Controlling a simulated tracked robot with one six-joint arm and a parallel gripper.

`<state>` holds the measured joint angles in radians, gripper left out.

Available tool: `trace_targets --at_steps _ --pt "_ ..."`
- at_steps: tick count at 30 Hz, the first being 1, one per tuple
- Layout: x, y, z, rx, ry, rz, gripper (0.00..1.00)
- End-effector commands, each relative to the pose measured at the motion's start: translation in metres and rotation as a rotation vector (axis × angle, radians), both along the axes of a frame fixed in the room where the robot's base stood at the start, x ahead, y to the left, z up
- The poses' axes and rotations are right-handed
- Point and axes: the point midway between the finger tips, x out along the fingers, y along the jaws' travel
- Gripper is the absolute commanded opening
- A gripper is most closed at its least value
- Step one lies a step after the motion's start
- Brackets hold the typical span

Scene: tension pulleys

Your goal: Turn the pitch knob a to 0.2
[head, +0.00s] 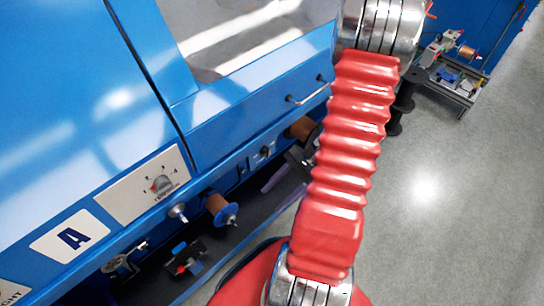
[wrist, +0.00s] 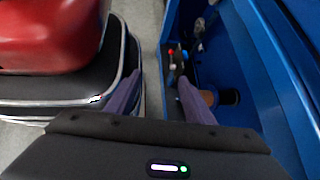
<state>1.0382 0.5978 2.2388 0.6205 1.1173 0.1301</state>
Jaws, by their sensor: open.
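The dial does not show clearly in the wrist view.
The blue machine (head: 235,125) fills the left, with a handle (head: 307,92) on its front. A copper spool (head: 220,208) and a small metal knob (head: 178,212) stick out below the dial. Grey floor (head: 440,220) is open at right; a low cart (head: 455,75) stands behind.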

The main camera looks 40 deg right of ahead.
Motion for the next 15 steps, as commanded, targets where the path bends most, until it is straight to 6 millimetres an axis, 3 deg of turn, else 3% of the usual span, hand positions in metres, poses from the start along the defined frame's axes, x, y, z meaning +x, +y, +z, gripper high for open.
trace_targets --at_steps 15 --pt "0.011 -0.029 -0.067 0.418 0.095 -0.561 0.48"
